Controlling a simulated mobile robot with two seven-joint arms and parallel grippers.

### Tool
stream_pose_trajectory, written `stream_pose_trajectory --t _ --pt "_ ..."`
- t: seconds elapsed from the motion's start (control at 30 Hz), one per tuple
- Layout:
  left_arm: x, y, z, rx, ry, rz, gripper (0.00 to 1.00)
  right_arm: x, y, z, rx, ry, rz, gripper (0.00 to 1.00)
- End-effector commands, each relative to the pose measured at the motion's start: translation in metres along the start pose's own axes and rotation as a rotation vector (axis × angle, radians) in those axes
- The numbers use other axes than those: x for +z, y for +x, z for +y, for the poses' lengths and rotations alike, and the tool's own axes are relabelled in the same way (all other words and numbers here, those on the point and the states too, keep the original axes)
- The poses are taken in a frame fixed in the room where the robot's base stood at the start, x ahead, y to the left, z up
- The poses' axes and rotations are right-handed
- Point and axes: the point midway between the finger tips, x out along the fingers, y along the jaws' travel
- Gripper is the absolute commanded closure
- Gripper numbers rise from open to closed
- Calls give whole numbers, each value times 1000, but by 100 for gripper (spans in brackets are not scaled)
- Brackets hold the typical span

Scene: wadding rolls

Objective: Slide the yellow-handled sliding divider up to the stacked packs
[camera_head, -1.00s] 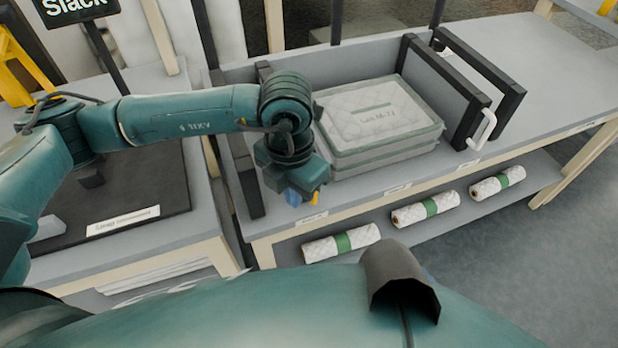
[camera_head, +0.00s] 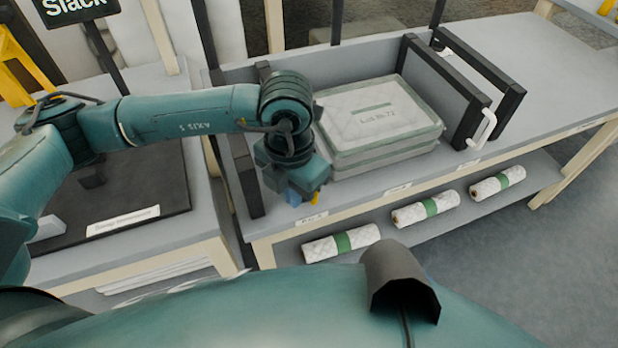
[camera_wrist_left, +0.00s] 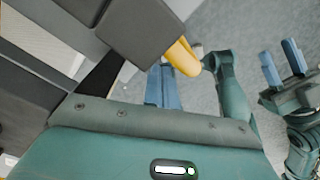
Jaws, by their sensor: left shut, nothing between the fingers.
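The stacked packs (camera_head: 385,115), pale quilted slabs with grey-green edges, lie in the bay on the table. My left gripper (camera_head: 302,196) is at the bay's front edge, left of the packs. Its blue fingers (camera_wrist_left: 163,88) are shut and empty. The divider's yellow handle (camera_wrist_left: 183,57) is right beside the fingers in the left wrist view; I cannot tell whether they touch. A bit of yellow also shows by the fingers in the head view. The dark divider panel (camera_wrist_left: 148,24) fills the top of the wrist view; my arm mostly hides it in the head view. My right gripper (camera_wrist_left: 283,65) is open and empty.
A dark frame with a white handle (camera_head: 487,128) stands right of the packs. A dark post (camera_head: 243,175) stands at the bay's left end. Several white rolls with green bands, one at the left (camera_head: 341,243), lie on the lower shelf. The tabletop (camera_head: 555,70) at right is clear.

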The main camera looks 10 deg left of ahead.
Motion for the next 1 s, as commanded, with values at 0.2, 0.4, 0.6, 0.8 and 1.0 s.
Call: stream_pose_trajectory --t 0.2,0.4,0.6,0.8,1.0 --pt "2 0 -2 0 1 -1 100 1 0 0 -1 -1 1 64" --pt "7 1 -4 0 0 0 100 2 1 1 0 -1 1 64" --pt "11 1 -7 -1 1 -1 100 4 2 1 0 0 2 64" --pt "16 0 -9 0 0 -1 100 5 3 1 1 0 2 64" --pt "20 0 -12 0 0 -1 100 6 4 2 1 0 2 64"
